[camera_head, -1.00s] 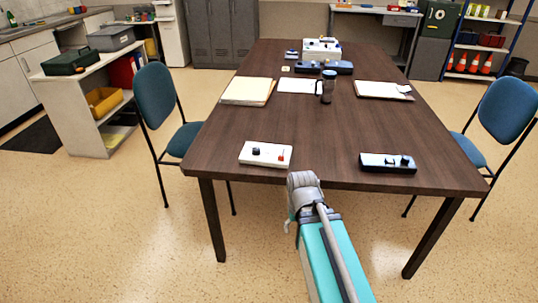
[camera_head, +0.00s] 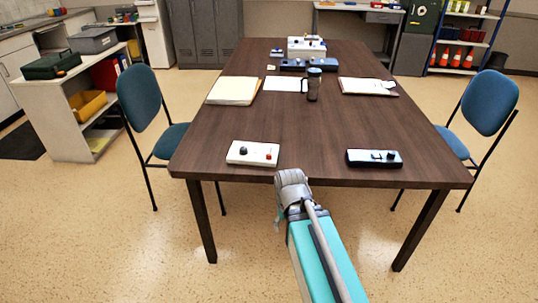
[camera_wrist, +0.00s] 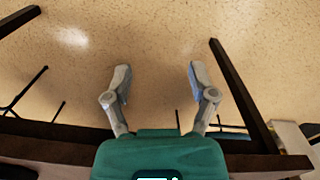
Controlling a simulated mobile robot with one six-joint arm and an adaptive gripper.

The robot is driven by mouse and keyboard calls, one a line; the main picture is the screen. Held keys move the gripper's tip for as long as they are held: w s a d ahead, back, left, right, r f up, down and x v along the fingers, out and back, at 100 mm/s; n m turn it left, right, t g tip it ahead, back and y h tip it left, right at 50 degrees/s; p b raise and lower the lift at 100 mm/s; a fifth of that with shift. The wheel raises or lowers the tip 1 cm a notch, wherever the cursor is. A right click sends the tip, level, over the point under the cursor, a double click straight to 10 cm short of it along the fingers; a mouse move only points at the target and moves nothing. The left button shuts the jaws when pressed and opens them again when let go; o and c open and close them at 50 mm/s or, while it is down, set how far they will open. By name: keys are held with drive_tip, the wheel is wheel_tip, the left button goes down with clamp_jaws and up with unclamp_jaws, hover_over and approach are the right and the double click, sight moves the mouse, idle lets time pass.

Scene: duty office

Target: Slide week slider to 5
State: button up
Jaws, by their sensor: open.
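A white box (camera_head: 252,153) with a black knob and a red part lies near the table's front edge, left of centre. A dark box (camera_head: 374,158) with small black parts on top lies near the front edge on the right. A long blue unit (camera_head: 308,65) lies at the far end. I cannot tell which carries the week slider; no numbers are readable. My gripper is open and empty in the wrist view (camera_wrist: 158,76), its two grey fingers apart over floor. In the head view my wrist is at the table's front edge, between the two boxes, and hides the fingers.
The brown table (camera_head: 300,125) has clear room in its middle. A dark mug (camera_head: 313,84), a folder (camera_head: 233,91), papers and a clipboard (camera_head: 367,86) lie farther back. Blue chairs stand at the left (camera_head: 141,97) and right (camera_head: 490,102). A white device (camera_head: 306,47) stands at the far end.

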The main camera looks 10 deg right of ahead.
sight(269, 156)
drive_tip(key=w+r+m+p, duration=0.3)
drive_tip(key=w+r+p, duration=1.9)
drive_tip(key=w, duration=0.4)
drive_tip(key=shift+w+a+r+m, duration=0.2)
drive_tip(key=shift+a+m, duration=0.1)
drive_tip(key=shift+m, duration=0.1)
drive_tip(key=shift+f, duration=0.2)
wheel_tip(269, 156, down, 13)
drive_tip(key=b, duration=1.3)
drive_tip(key=shift+f, duration=0.2)
clamp_jaws()
